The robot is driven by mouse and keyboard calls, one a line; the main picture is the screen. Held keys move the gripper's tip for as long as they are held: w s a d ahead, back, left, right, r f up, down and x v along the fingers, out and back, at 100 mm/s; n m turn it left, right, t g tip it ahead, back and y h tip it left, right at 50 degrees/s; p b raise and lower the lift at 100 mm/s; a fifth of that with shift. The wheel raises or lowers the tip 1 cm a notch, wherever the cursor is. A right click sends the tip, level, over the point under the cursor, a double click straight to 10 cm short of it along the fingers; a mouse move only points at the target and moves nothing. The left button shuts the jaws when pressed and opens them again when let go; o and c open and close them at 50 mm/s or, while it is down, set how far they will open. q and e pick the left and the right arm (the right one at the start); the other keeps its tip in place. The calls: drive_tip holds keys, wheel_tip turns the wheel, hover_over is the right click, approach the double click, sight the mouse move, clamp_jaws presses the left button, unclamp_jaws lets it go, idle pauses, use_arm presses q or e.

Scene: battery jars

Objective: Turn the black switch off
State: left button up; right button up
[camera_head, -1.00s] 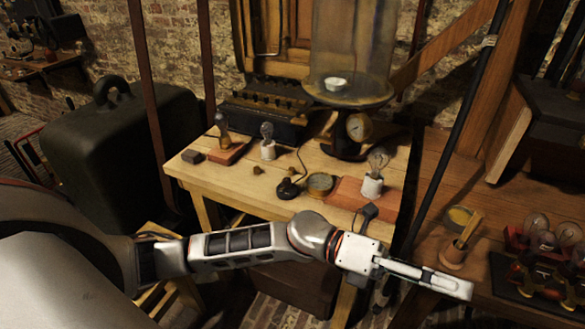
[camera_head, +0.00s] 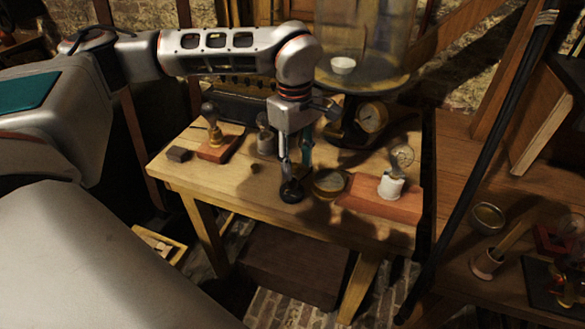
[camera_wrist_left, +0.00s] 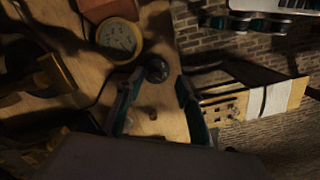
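The black switch (camera_head: 291,191) is a small round dark piece on the wooden table, just left of a brass-rimmed gauge (camera_head: 329,183). It also shows in the left wrist view (camera_wrist_left: 157,70), between and just beyond the fingertips. My left gripper (camera_head: 297,168) points down right over the switch, its fingers apart with nothing held. The same open fingers show in the left wrist view (camera_wrist_left: 160,84). I cannot tell whether they touch the switch. The position of the switch's lever is too small and dark to tell. My right gripper is not in view.
A bulb in a white socket (camera_head: 391,188) stands on a red board (camera_head: 380,208) at right. Another bulb (camera_head: 265,138) stands close behind my left gripper. The table's front (camera_head: 240,196) is clear.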

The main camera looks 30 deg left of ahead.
sight(292, 185)
use_arm(q)
drive_tip(key=shift+w+a+r+y, duration=0.15)
drive_tip(key=shift+w+a+r, duration=0.05)
drive_tip(key=shift+a, duration=0.4)
drive_tip(key=shift+w+a+r+y, duration=0.15)
drive_tip(key=shift+w+a, duration=0.05)
drive_tip(key=shift+a, duration=0.35)
wheel_tip(292, 185, down, 8)
drive_tip(key=shift+d+r+b, duration=0.1)
drive_tip(key=shift+r+b, duration=0.15)
drive_tip(key=shift+b, duration=0.2)
clamp_jaws()
